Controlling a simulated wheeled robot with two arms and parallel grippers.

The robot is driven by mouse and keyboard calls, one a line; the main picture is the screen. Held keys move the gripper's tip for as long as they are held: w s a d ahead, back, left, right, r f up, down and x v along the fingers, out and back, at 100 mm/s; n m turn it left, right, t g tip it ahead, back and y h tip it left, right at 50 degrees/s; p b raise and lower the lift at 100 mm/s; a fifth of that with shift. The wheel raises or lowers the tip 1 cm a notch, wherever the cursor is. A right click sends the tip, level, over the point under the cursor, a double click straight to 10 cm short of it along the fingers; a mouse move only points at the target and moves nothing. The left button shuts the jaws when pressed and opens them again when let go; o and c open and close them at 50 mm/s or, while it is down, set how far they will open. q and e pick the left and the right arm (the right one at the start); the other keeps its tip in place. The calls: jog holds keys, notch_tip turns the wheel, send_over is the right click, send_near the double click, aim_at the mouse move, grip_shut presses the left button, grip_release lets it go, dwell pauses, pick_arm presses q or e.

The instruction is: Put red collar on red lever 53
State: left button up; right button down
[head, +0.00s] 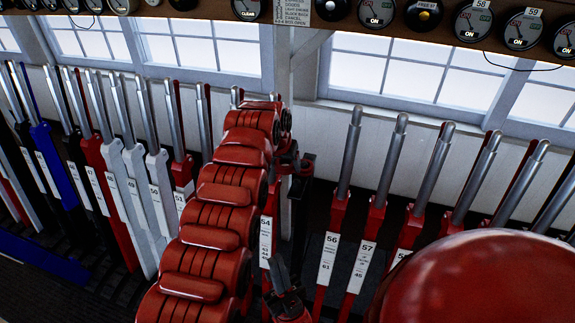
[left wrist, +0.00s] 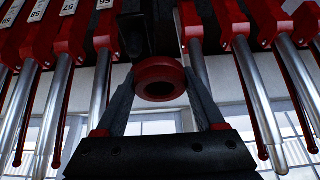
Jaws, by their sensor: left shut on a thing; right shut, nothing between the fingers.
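The red collar (left wrist: 159,69) is a short ring with a dark hole, seen in the left wrist view between the fingertips of my left gripper (left wrist: 160,80). That gripper is shut on it. In the head view my left gripper (head: 296,166) is beside the lever with plate 54 (head: 265,240); I cannot make out the collar there. I cannot read a plate 53; my left arm covers part of the row left of 54, where a steel handle top (head: 236,96) shows. My right gripper (head: 281,276) is shut and empty, lower, in front of the row.
Red levers 56 (head: 327,258) and 57 (head: 361,267) stand to the right, with more beyond. White, red, black and blue levers stand to the left. Round instruments (head: 376,12) line a shelf above, before windows. Between 54 and 56 is a gap without a steel handle.

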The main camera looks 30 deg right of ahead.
aim_at(275, 165)
pick_arm(q)
jog(key=shift+w+a, duration=0.35)
jog(key=shift+w+a+f, duration=0.5)
jog(key=shift+w+a, duration=0.1)
jog(key=shift+a, duration=0.15)
jog(key=shift+w+a, duration=0.1)
jog(key=shift+a, duration=0.05)
jog(key=shift+w+a+f, duration=0.25)
jog(key=shift+w+a, duration=0.25)
jog(key=shift+a, duration=0.1)
